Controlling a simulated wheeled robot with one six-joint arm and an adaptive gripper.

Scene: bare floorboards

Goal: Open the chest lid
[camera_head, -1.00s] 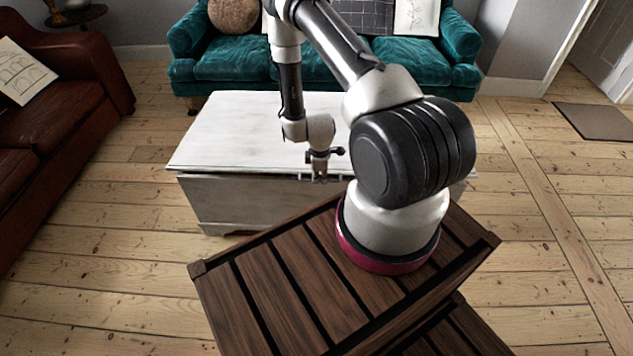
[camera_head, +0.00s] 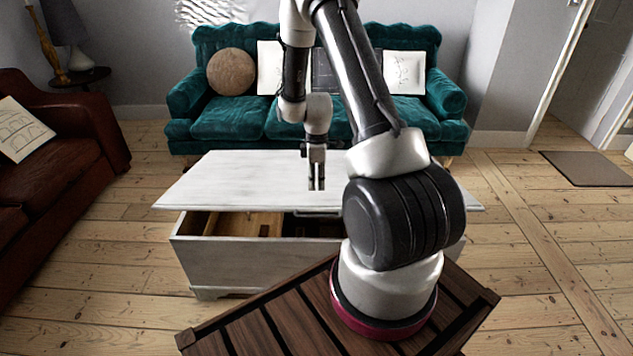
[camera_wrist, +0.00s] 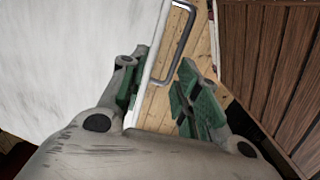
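The white chest lid (camera_head: 235,185) is partly raised. A gap shows beneath its front edge, with the wooden inside of the chest (camera_head: 250,224) visible. The grey-white chest body (camera_head: 235,262) stands on the floor. My gripper (camera_head: 316,188) points down at the lid's front edge. In the wrist view my gripper (camera_wrist: 160,98) is open, its green-padded fingers apart, the left one over the lid (camera_wrist: 70,60) and the right one beyond its edge. A dark metal handle (camera_wrist: 187,42) sticks out from that edge, just ahead of the fingers. I cannot tell whether they touch the lid.
A slatted dark wood surface (camera_head: 285,318) lies in front of the chest and shows at right in the wrist view (camera_wrist: 270,60). A teal sofa (camera_head: 235,115) stands behind, a brown sofa (camera_head: 60,160) at left. Floorboards (camera_head: 540,270) at right are clear.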

